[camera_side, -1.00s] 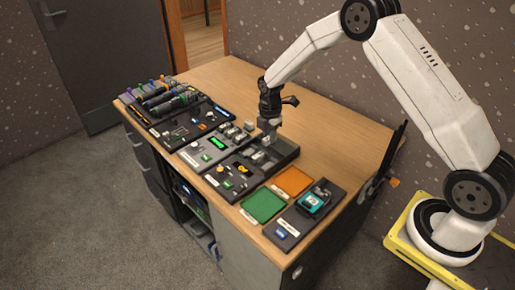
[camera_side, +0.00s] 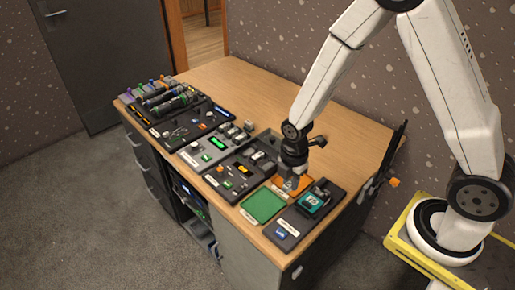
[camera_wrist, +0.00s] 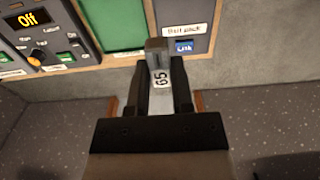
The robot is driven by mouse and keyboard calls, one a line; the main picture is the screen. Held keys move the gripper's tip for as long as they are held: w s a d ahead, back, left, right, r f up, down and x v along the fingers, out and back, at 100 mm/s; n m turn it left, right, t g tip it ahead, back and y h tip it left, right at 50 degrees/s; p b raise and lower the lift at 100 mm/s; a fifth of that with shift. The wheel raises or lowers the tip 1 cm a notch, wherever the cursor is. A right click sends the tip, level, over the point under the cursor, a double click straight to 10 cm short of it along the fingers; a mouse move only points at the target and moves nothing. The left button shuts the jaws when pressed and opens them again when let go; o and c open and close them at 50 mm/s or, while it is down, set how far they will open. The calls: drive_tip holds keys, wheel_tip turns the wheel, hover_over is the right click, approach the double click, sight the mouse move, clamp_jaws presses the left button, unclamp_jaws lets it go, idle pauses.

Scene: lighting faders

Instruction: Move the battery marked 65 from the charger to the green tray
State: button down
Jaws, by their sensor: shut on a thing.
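My gripper (camera_wrist: 160,75) is shut on a grey battery marked 65 (camera_wrist: 160,78), with the number facing the wrist camera. In the side view, my gripper (camera_side: 290,184) is over the orange tray (camera_side: 300,179), and its fingers partly hide that tray. The green tray (camera_side: 263,205) lies just in front of the orange one and looks empty. Part of the green tray also shows in the wrist view (camera_wrist: 110,28), to the left of the battery. I cannot tell for sure which of the dark units is the charger.
A belt pack stand (camera_side: 312,202) with a teal-faced device is right of the trays. A dark panel with a yellow display (camera_side: 236,176) is to their left, and a panel with a green display (camera_side: 207,146) lies beyond. The back of the wooden table (camera_side: 240,92) is clear.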

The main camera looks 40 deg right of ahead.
drive_tip(key=s, duration=0.2)
drive_tip(key=s+a, duration=0.1)
drive_tip(key=shift+s, duration=0.35)
drive_tip(key=shift+w, duration=0.1)
hover_over(258, 200)
drive_tip(key=shift+s+f, duration=0.15)
drive_tip(key=shift+f, duration=2.15)
drive_tip(key=shift+s+f, duration=0.1)
drive_tip(key=shift+f, duration=2.2)
drive_tip(key=shift+f, duration=0.1)
drive_tip(key=shift+w+f, duration=0.25)
drive_tip(key=shift+f, duration=1.5)
drive_tip(key=shift+f, duration=0.15)
